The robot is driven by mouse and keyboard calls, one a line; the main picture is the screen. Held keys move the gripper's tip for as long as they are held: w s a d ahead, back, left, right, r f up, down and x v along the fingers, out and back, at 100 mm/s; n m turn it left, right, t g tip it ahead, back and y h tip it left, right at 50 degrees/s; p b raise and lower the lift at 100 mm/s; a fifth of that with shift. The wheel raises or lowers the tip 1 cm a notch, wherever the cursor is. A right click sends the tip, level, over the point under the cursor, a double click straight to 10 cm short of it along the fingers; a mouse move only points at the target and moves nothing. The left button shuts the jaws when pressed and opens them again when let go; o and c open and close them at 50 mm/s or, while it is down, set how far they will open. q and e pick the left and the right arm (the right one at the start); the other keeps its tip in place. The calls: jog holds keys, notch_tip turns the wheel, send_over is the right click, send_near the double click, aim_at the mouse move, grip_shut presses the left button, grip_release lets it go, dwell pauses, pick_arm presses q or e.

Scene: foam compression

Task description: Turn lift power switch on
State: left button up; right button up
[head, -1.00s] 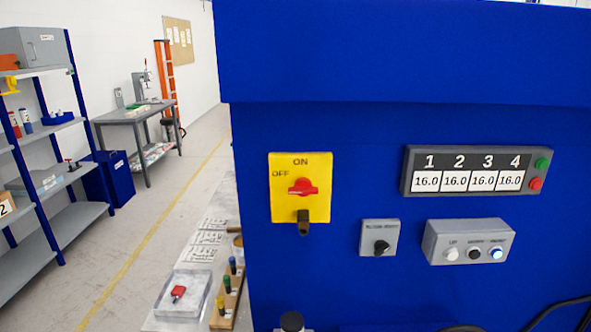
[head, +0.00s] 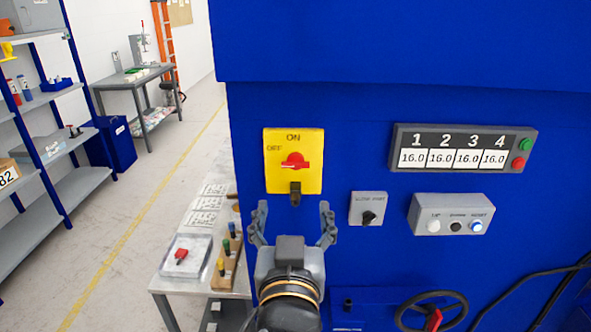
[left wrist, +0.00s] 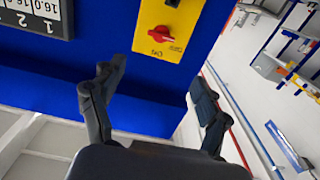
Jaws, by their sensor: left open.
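The yellow power switch plate (head: 293,180) with ON and OFF labels is on the blue machine front in the head view. Its red knob (head: 294,161) points sideways toward OFF. A dark padlock-like piece (head: 295,194) hangs at the plate's lower edge. My left gripper (head: 292,215) is open and empty just below the plate, its fingers spread, apart from the knob. The left wrist view shows the red knob (left wrist: 161,34) and yellow plate (left wrist: 180,18) at the top, beyond the open fingers (left wrist: 155,95). My right gripper is not in view.
A slow/fast selector (head: 368,208), a button box (head: 451,215) and a four-number display (head: 462,148) are to the right on the machine. A handwheel (head: 432,312) is below. A side table (head: 172,283) holds a tray and several coloured handles.

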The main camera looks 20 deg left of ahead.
aim_at(296, 165)
pick_arm(q)
jog(key=p+x, duration=0.1)
jog(key=x, duration=1.1)
jog(key=shift+w+a+f, duration=0.1)
jog(key=shift+w+a, duration=0.1)
jog(key=shift+w, duration=0.15)
jog(key=shift+w+f+p, duration=0.1)
jog(key=shift+w+p, duration=0.25)
jog(key=shift+w, duration=0.15)
jog(key=shift+a, duration=0.1)
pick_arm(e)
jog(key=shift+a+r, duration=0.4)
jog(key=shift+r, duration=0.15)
pick_arm(q)
jog(key=c, duration=1.2)
jog(key=shift+o, duration=0.2)
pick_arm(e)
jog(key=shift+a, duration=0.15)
